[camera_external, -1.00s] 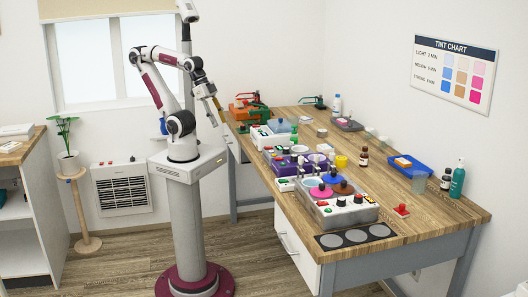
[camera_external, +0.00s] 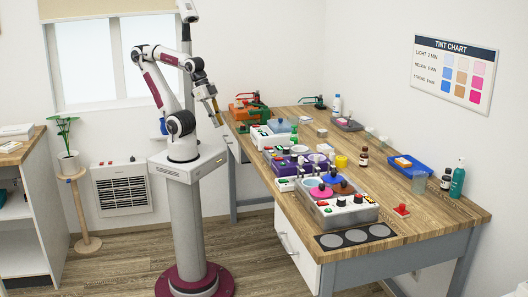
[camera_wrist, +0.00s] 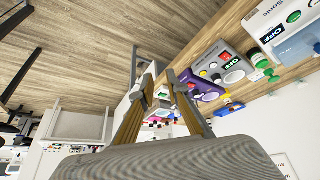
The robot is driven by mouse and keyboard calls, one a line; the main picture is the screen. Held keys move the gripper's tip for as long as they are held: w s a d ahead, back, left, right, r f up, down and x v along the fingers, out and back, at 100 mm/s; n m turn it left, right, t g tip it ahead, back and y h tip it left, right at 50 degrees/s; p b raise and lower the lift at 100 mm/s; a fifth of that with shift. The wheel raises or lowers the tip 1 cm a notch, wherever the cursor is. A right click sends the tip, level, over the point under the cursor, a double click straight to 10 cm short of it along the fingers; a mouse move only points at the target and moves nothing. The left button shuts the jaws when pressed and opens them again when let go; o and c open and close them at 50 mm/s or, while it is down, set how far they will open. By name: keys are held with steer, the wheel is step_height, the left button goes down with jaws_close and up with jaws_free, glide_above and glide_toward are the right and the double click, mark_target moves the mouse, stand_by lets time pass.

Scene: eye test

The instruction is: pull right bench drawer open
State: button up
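The bench (camera_external: 440,213) has a white drawer unit (camera_external: 304,258) under its near end, with a small handle on the front; the front looks shut. A second white front (camera_external: 232,144) shows under the far end, partly behind my arm. My gripper (camera_external: 217,117) hangs in the air beside the bench's far left end, well away from the near drawer. In the wrist view my gripper's two fingers (camera_wrist: 161,78) stand apart with a gap and nothing held. A pale boxy shape (camera_wrist: 146,76) shows beyond the fingertips; I cannot tell if it is a drawer.
Devices with pots (camera_external: 342,208), bottles (camera_external: 457,180) and a blue tray (camera_external: 424,167) crowd the bench top. A heater (camera_external: 123,188) and a plant stand (camera_external: 82,212) stand by the back wall. The floor left of the near drawer is clear.

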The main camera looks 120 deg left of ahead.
steer(key=w+d+f+m+g, duration=0.25)
steer(key=d+f+g, duration=0.2)
steer(key=f, duration=0.35)
steer(key=n+t, duration=1.9)
glide_toward(284, 244)
steer(key=w, duration=0.1)
steer(key=shift+w+a+r, duration=0.1)
steer(key=shift+w+a, duration=0.2)
steer(key=shift+a, duration=0.15)
steer(key=shift+w, duration=0.1)
steer(key=shift+g, duration=0.25)
steer(key=shift+w+r, duration=0.15)
steer(key=shift+w, duration=1.1)
steer(key=shift+w+r, duration=0.15)
steer(key=shift+w, duration=1.1)
steer(key=shift+w+r, duration=0.2)
steer(key=shift+w, duration=1.05)
